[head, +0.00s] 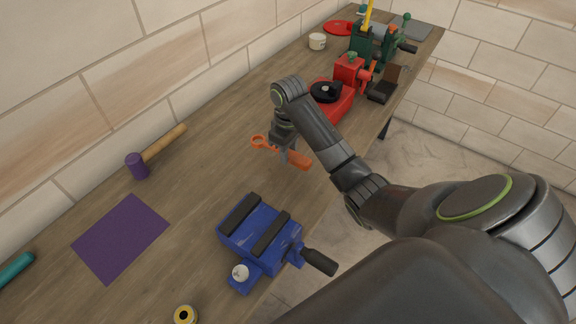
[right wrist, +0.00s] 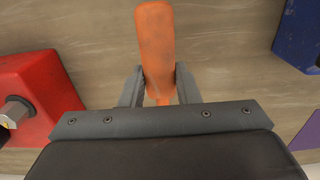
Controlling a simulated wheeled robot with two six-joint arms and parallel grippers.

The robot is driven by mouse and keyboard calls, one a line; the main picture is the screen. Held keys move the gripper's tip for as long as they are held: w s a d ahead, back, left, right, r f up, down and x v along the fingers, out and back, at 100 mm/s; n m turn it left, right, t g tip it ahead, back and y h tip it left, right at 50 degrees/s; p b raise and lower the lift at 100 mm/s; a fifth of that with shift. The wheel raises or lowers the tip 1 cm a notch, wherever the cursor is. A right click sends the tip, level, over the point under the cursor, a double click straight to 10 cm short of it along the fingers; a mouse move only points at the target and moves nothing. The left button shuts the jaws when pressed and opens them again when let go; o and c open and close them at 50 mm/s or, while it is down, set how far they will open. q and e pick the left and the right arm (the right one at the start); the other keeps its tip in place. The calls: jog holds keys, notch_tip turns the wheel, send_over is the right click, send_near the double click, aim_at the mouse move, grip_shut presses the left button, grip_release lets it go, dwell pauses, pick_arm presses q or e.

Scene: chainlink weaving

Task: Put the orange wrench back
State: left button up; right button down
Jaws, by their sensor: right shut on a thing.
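The orange wrench (head: 298,159) has a ring-shaped head at its left end and a thick orange handle at its right end. My right gripper (head: 285,155) is shut on the wrench between the ring and the handle. In the right wrist view, the orange handle (right wrist: 157,50) sticks out past the two fingers of my right gripper (right wrist: 158,92). The wrench is over the wooden bench, between the blue vise and the red machine; I cannot tell how high above the surface it is. My left gripper is not in view.
A blue vise (head: 262,236) stands near the front edge, with a purple mat (head: 121,238) to its left. A purple mallet (head: 138,165) lies near the wall. A red vise (head: 350,73) and green tools (head: 362,40) stand farther back. The bench's middle left is clear.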

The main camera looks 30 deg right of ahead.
aim_at(289, 169)
notch_tip(289, 169, down, 2)
jog(key=shift+s, duration=0.1)
jog(key=shift+f+p, duration=0.55)
jog(key=shift+p, duration=0.15)
jog(key=shift+f, duration=0.55)
jog(key=shift+f, duration=0.15)
jog(key=c, duration=1.1)
grip_release()
